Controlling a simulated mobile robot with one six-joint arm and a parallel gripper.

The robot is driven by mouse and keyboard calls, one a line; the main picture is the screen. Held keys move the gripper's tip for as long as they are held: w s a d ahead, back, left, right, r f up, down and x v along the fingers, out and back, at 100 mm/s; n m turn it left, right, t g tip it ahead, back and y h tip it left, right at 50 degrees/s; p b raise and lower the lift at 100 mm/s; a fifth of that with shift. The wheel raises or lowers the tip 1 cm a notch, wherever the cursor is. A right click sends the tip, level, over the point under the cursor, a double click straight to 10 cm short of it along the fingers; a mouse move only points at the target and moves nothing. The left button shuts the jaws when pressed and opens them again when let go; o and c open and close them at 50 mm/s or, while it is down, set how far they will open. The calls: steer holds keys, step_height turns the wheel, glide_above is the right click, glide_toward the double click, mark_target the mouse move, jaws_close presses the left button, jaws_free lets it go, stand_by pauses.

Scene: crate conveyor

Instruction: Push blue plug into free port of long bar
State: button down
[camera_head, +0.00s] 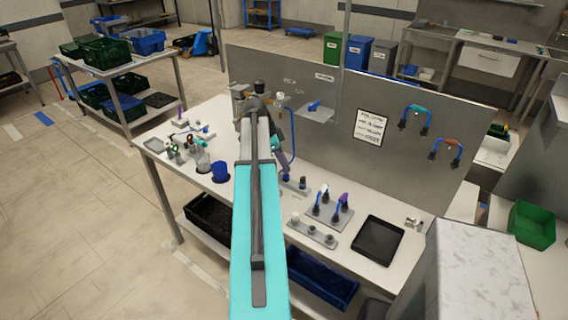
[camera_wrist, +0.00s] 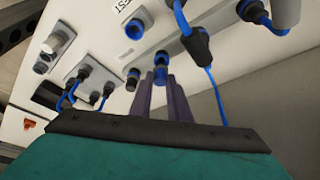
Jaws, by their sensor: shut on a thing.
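My gripper (camera_wrist: 163,82) is shut on a small blue plug (camera_wrist: 161,74), which shows between its two fingertips. The plug is at the long grey bar (camera_wrist: 222,22) in the wrist view. I cannot tell whether it is seated in a port or only in front of it.
A plate with looped-cable plugs (camera_head: 328,214) and a shorter bar with round connectors (camera_head: 312,233) lie close by. A black tray (camera_head: 378,240) is to the right. A blue cup (camera_head: 220,172) is left of my arm. A grey upright panel (camera_head: 340,115) stands behind the table.

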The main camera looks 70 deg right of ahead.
steer(key=shift+f+b, duration=0.75)
steer(key=shift+f, duration=0.25)
stand_by(1.4)
stand_by(0.4)
steer(key=c, duration=1)
jaws_free()
steer(key=shift+r, duration=0.15)
steer(key=shift+r+p, duration=1.4)
steer(key=shift+r, duration=1.5)
